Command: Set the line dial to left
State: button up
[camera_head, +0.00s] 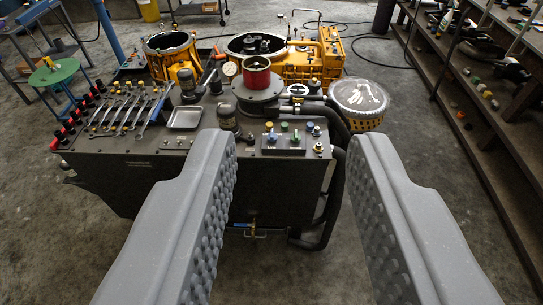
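My gripper (293,145) is open, with its two grey ribbed fingers wide apart and nothing between them. Beyond the fingertips stands a dark workbench (110,172). A small control panel (284,151) on its front right edge carries a yellow knob, a green knob and a blue knob (309,127). Another knob (318,147) sits at the panel's right end. None is labelled legibly, so I cannot tell which is the line dial or where it points. The fingers appear apart from the panel.
Wrenches (126,110), a metal tray (186,117) and a red cylinder (257,76) are on the bench. Black hoses (334,190) hang at its right. Orange housings (300,66) stand behind. A basket (358,100) and shelving (480,125) are at right.

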aim_at(272, 137)
jog(key=z, duration=0.6)
jog(key=i, duration=1.8)
jog(key=u, duration=0.65)
